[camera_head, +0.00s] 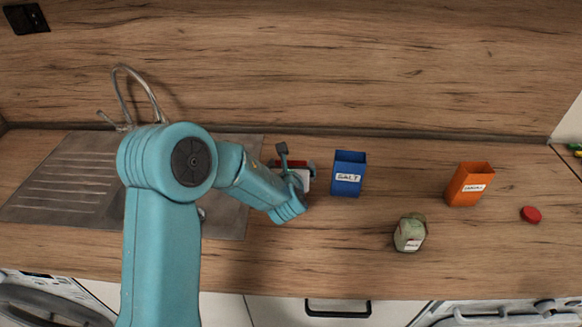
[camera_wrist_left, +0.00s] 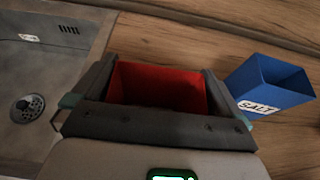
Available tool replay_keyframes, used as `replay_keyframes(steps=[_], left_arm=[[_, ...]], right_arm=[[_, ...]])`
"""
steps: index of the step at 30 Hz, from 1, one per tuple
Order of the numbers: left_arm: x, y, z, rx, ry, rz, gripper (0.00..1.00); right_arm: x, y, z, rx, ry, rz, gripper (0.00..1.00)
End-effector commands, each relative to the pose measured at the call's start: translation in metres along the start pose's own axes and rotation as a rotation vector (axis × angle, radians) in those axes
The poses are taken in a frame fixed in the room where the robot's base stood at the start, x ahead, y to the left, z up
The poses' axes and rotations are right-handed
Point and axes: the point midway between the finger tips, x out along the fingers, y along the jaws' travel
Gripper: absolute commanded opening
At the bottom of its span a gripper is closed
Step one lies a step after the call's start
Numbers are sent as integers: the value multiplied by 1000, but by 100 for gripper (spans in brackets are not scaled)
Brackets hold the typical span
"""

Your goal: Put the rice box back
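A red open-topped box (camera_wrist_left: 160,87) stands between the fingers of my left gripper (camera_head: 292,168). Its red inside fills the gap between the two grey fingers in the left wrist view, and both fingers appear to press on its sides. In the head view the red box is mostly hidden behind the gripper, with a little red and white showing. No label on it can be read, so I cannot confirm that it is the rice box. It is over the counter, left of the blue salt box (camera_head: 348,174). My right gripper is not in view.
The salt box stands close on the right. A metal sink (camera_head: 225,214) with a tap (camera_head: 150,95) is on the left. The front counter between salt box and bag is clear.

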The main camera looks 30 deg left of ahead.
Motion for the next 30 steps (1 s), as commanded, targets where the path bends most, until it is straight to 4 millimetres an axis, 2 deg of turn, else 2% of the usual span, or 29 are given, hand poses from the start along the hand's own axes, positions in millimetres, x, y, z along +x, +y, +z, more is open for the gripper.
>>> replay_keyframes(steps=[3,5,15,18,24,30], left_arm=[[-2,0,6,0,0,0,100],[-9,-1,2,-1,-2,-2,100],[-87,-1,2,-1,-3,-4,100],[-104,-1,3,-1,-4,-3,100],[-121,0,2,-1,0,-1,100],[-122,0,3,-1,0,0,100]], right_arm=[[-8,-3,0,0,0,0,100],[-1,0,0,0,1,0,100],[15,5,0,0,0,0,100],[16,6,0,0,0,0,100],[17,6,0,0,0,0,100],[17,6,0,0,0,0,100]])
